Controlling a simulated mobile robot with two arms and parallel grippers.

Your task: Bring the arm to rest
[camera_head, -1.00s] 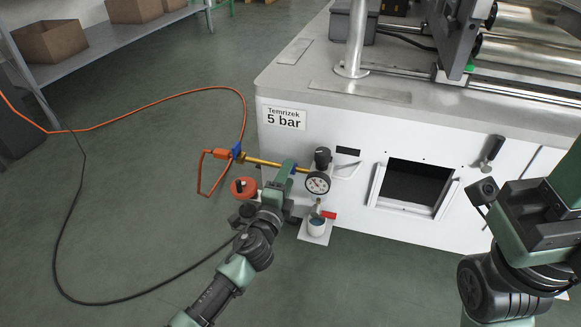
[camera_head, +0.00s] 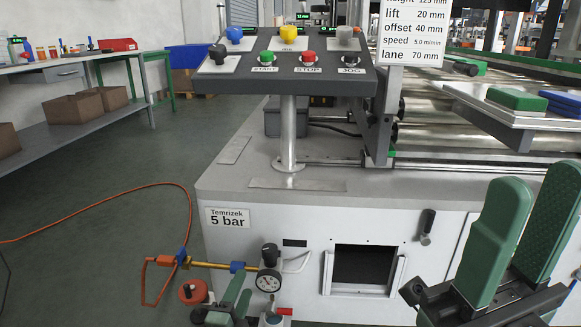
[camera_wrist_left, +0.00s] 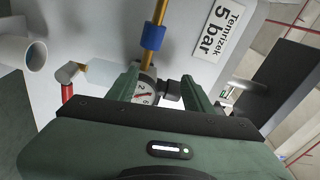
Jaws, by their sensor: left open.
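My left gripper (camera_head: 240,287) is low in the head view, in front of the white machine cabinet, just below the brass pipe (camera_head: 208,265) with its blue fitting (camera_head: 237,267). In the left wrist view its two green fingers (camera_wrist_left: 160,88) stand apart. The pressure gauge (camera_wrist_left: 143,90) shows between them, behind, and the blue fitting (camera_wrist_left: 155,35) is beyond the fingertips. I see nothing held. My right gripper (camera_head: 540,185) is at the right edge of the head view, fingers pointing up, wide apart and empty.
The cabinet (camera_head: 230,245) carries a control panel (camera_head: 285,80) on a post. An orange hose (camera_head: 100,195) runs across the floor to the pipe. A red round knob (camera_head: 193,291) and a small cup (camera_head: 272,319) are beside my left gripper. Open floor (camera_head: 100,270) lies left.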

